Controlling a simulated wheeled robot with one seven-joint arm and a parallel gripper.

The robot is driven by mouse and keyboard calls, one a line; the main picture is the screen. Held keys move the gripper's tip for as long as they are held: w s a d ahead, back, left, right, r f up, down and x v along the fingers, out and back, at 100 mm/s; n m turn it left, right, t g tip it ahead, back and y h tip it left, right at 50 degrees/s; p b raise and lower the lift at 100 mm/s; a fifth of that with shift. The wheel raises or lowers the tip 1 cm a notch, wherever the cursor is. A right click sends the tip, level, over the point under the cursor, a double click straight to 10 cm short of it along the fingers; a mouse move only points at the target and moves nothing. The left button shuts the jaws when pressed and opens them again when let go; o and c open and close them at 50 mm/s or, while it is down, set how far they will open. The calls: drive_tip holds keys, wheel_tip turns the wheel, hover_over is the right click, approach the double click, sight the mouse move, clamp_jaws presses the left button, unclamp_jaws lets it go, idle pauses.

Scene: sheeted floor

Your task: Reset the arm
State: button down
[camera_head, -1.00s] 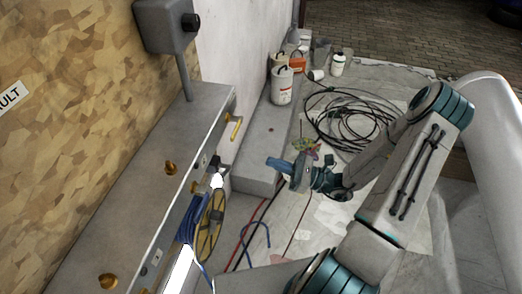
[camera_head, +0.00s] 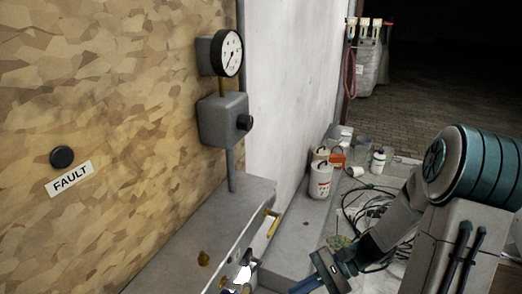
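My arm (camera_head: 452,225) reaches in from the right, its upper link raised and bent down toward the middle of the picture. My gripper (camera_head: 322,272) is at the bottom edge, right of the grey metal bench (camera_head: 205,238). A blue part shows at its end. It is partly cut off by the frame, and I cannot tell whether its fingers are open or shut or hold anything.
A pressure gauge (camera_head: 229,53) stands above a grey box with a black knob (camera_head: 243,122). A FAULT label (camera_head: 70,178) is on the wood-chip wall. White containers (camera_head: 321,180) and coiled black cable (camera_head: 372,209) lie beyond my gripper. Paved floor is behind.

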drive_tip(key=s+d+r+n+t+h, duration=0.2)
drive_tip(key=d+r+n+t+h, duration=0.1)
drive_tip(key=r+n+h, duration=0.2)
drive_tip(key=s+d+r+n+t+h, duration=0.2)
drive_tip(key=s+r+n+t+h, duration=0.1)
drive_tip(key=r+n+h, duration=0.2)
wheel_tip(320, 180, up, 3)
drive_tip(key=shift+d+n+h, duration=0.3)
drive_tip(key=shift+d+h, duration=0.1)
drive_tip(key=shift+h, duration=0.8)
drive_tip(key=shift+s, duration=0.1)
